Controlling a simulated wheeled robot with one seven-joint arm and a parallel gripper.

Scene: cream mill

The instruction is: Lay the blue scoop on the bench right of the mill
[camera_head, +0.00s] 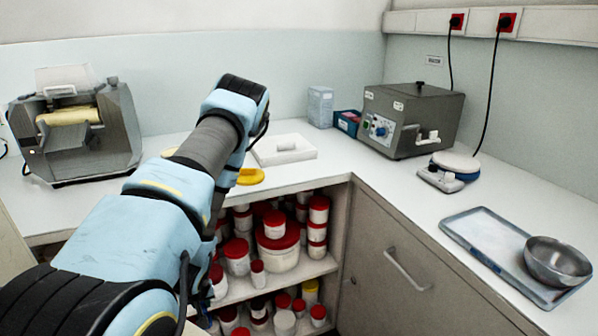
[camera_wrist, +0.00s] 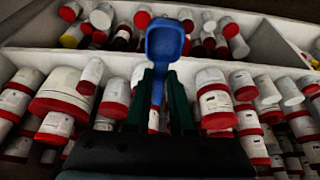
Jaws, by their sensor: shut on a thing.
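The blue scoop (camera_wrist: 164,44) shows in the wrist view, its bowl beyond the fingertips and its handle between the two fingers. My gripper (camera_wrist: 158,82) is shut on that handle. The scoop is held in front of open shelves of jars. In the head view my arm hides most of the gripper, and the scoop cannot be made out. The mill (camera_head: 75,125), a grey machine with a pale roller, stands on the bench (camera_head: 330,165) at the left. To its right, my arm covers part of the bench top.
White jars with red lids (camera_head: 278,250) fill the shelves below the bench. A white tray (camera_head: 285,149) and a yellow disc (camera_head: 250,176) lie on top. A grey box machine (camera_head: 410,118) stands in the corner. A metal tray (camera_head: 485,240) with a steel bowl (camera_head: 557,262) is at right.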

